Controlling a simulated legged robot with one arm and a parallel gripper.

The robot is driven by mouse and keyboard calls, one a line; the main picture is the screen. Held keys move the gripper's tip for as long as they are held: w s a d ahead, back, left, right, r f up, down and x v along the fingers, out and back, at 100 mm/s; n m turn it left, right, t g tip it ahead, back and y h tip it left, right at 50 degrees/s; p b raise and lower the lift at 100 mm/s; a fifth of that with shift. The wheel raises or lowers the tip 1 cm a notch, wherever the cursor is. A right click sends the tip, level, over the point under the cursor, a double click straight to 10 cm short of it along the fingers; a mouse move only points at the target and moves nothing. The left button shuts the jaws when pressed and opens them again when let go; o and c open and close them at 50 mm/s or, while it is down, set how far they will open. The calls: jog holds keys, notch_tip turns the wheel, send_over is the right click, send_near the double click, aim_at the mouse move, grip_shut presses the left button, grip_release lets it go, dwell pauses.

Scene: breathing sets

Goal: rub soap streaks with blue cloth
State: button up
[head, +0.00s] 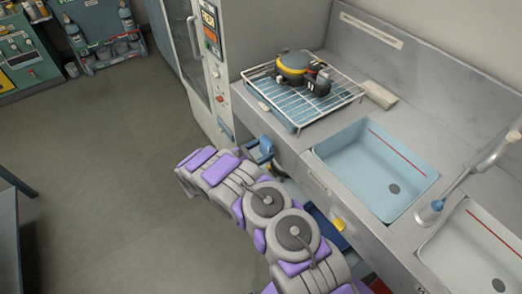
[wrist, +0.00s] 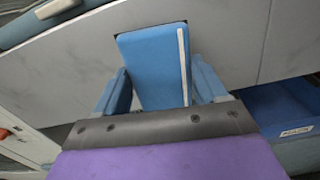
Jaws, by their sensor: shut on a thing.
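My gripper (head: 262,150) is in front of the counter, near its edge below the rack. In the wrist view my gripper (wrist: 160,85) has its two blue fingers on either side of a flat blue piece, which I take to be the blue cloth (wrist: 150,70). It is shut on this cloth, which has a pale strip along its right side. In the head view the cloth is too small to tell from the blue fingers. A grey panel lies behind the cloth in the wrist view; I cannot tell whether they touch. I cannot make out soap streaks in either view.
A wire rack (head: 345,88) on the counter carries a black and yellow breathing set (head: 296,68). Right of it are a blue basin (head: 345,155) and a white basin (head: 450,250). A tall grey cabinet (head: 225,80) stands behind. Open floor (head: 100,150) lies left.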

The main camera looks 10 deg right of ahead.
aim_at(279, 150)
jog(key=shift+b+x, duration=0.45)
jog(key=shift+x, duration=0.55)
dwell(0.4)
jog(key=shift+s+d, duration=0.25)
jog(key=shift+s, duration=0.4)
jog(key=shift+s+d, duration=0.2)
jog(key=shift+s, duration=0.4)
jog(key=shift+s+d, duration=0.25)
jog(key=shift+s, duration=0.4)
jog(key=shift+w+d, duration=0.1)
jog(key=shift+w+a+b, duration=0.3)
jog(key=shift+w, duration=0.55)
jog(key=shift+w+a+b, duration=0.3)
jog(key=shift+w, duration=0.5)
jog(key=shift+w+r, duration=0.1)
jog(key=shift+w, duration=0.1)
jog(key=shift+a, duration=0.15)
